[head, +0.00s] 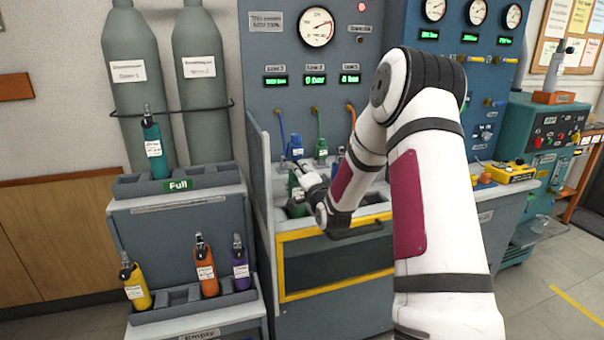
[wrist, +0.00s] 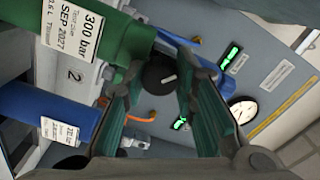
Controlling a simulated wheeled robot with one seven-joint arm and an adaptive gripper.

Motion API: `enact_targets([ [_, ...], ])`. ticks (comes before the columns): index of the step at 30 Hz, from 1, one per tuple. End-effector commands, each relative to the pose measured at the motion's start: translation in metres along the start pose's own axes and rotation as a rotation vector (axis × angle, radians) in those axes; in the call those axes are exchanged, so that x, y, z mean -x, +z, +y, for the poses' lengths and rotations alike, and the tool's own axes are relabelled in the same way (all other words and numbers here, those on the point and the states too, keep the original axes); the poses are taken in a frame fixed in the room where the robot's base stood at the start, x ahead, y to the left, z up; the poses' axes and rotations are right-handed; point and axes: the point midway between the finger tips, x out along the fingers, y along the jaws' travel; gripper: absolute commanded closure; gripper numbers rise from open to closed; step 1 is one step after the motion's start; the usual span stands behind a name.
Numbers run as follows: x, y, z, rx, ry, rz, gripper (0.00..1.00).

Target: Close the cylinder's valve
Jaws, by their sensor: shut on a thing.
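A green cylinder (wrist: 125,40) with a white "300 bar" label lies across the upper left of the wrist view. Its black valve knob (wrist: 158,74), with a pale mark on its face, sits between the fingertips. My gripper (wrist: 160,84) is shut on this knob, one finger on each side. In the head view the green cylinder (head: 294,184) shows only in part in the bench bay, and my arm hides most of the gripper.
A blue cylinder (wrist: 45,112) lies beside the green one in the wrist view. The rack at left holds a teal cylinder (head: 152,145) above, and yellow (head: 135,285), orange (head: 206,270) and purple (head: 239,262) ones below. A yellow-framed panel (head: 335,262) fronts the bench.

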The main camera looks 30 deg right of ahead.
Motion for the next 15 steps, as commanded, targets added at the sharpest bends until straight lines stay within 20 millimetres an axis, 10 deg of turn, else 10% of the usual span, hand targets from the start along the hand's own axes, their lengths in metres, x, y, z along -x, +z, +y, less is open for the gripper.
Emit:
enact_targets([
  [15,0.0006,-0.0013,0.0009,-0.491,0.003,0.001,1.00],
])
